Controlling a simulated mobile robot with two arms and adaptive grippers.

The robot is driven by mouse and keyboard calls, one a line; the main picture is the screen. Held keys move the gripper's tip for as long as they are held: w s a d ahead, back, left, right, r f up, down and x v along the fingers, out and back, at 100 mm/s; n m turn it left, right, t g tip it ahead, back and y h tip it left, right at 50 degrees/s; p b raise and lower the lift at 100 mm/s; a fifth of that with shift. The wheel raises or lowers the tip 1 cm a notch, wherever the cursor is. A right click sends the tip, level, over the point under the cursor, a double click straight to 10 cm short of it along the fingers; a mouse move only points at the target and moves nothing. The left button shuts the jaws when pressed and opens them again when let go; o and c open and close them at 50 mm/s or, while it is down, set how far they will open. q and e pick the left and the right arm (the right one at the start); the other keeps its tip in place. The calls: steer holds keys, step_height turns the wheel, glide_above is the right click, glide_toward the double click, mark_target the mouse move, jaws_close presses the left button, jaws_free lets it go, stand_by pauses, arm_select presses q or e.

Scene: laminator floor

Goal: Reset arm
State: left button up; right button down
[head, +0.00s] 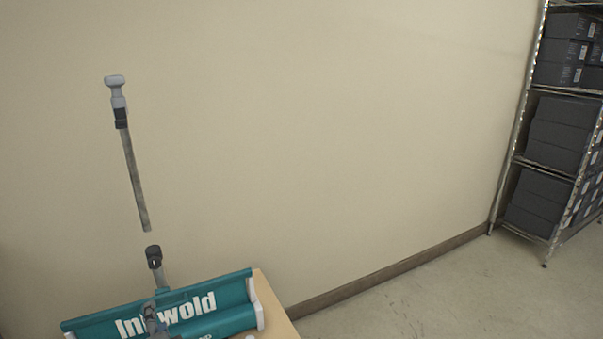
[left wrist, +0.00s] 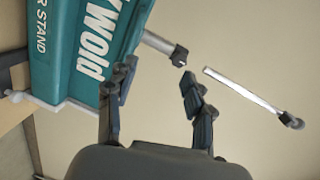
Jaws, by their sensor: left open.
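A teal stand (head: 235,318) with white lettering and white end pieces sits on a wooden table at the bottom left of the head view. It also fills the upper left of the left wrist view (left wrist: 85,75). A short grey post with a dark collar (head: 154,257) rises from it. My left gripper (head: 153,318) is small in the head view, in front of the lettering. In the left wrist view my left gripper (left wrist: 158,70) has its two dark fingers apart with nothing between them. Whether a finger touches the stand I cannot tell. My right gripper is not in view.
A grey rod with a pale handle (head: 134,165) shows against the wall above the post, with a visible gap between them. A metal shelf with dark boxes (head: 560,135) stands at the right. The table edge (head: 272,303) is beside the stand. The floor (head: 430,300) between is clear.

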arm_select(q)
steer(key=s+d+f+n+g+h, duration=0.45)
steer(key=s+f, duration=0.55)
steer(key=s, duration=0.4)
steer(key=s+d+f+n+g+h, duration=0.25)
steer(key=s+d+g+h, duration=0.25)
steer(key=s+d, duration=0.7)
steer(key=s+a+f+g, duration=0.1)
steer(key=s+f, duration=0.2)
steer(key=f, duration=1.1)
steer(key=s+a+f+g, duration=0.1)
steer(key=s+f, duration=0.1)
steer(key=f, duration=1.2)
steer(key=s+a+r+g+p, duration=0.1)
steer(key=s+a+p, duration=0.1)
steer(key=s+p, duration=1.3)
steer(key=shift+s+a, duration=0.25)
steer(key=shift+s, duration=0.15)
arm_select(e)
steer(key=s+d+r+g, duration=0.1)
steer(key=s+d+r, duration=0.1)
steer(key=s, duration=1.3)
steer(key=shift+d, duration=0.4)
arm_select(q)
steer(key=shift+r, duration=0.1)
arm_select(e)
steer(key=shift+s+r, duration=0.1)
